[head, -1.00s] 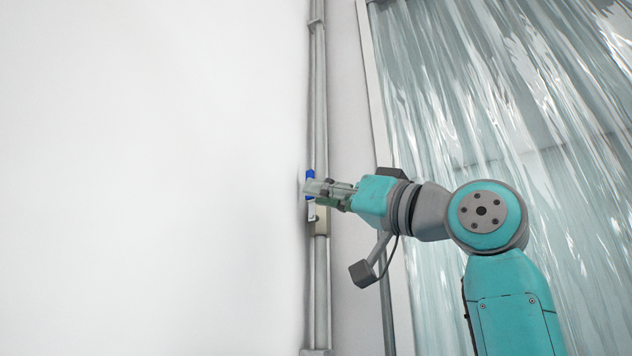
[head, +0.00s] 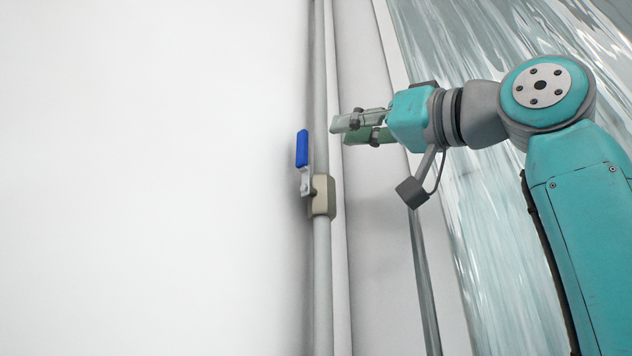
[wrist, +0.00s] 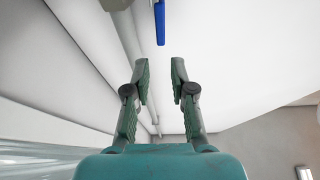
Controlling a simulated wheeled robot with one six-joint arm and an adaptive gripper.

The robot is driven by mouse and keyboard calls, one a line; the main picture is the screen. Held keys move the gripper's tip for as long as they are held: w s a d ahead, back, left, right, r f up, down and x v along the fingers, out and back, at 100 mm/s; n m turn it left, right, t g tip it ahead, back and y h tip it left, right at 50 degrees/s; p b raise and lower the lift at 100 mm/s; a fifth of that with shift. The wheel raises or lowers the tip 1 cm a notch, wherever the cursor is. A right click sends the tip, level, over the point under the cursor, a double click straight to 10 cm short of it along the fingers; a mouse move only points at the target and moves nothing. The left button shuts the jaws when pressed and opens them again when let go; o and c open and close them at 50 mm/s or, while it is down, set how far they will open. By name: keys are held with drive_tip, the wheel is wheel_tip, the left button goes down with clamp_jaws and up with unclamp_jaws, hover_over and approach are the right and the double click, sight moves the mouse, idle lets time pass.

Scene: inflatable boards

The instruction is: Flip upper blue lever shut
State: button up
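One blue lever (head: 302,148) shows in the head view. It points up, roughly along the pipe, from a beige valve body (head: 322,197) by a grey metal stem. My gripper (head: 340,130) is to the right of the lever, near its height, with a gap between them in the picture. In the wrist view the blue lever (wrist: 160,22) hangs in at the top, beyond the fingertips and between their lines. The two green fingers (wrist: 160,66) are apart with nothing between them. No second lever is in view.
A grey vertical pipe (head: 322,275) runs through the valve beside a plain white wall (head: 140,180). A clear strip curtain (head: 480,240) hangs behind my arm on the right. The space left of the lever looks free.

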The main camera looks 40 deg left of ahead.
sight(307, 135)
drive_tip(key=x, duration=1)
drive_tip(key=shift+a, duration=0.3)
clamp_jaws()
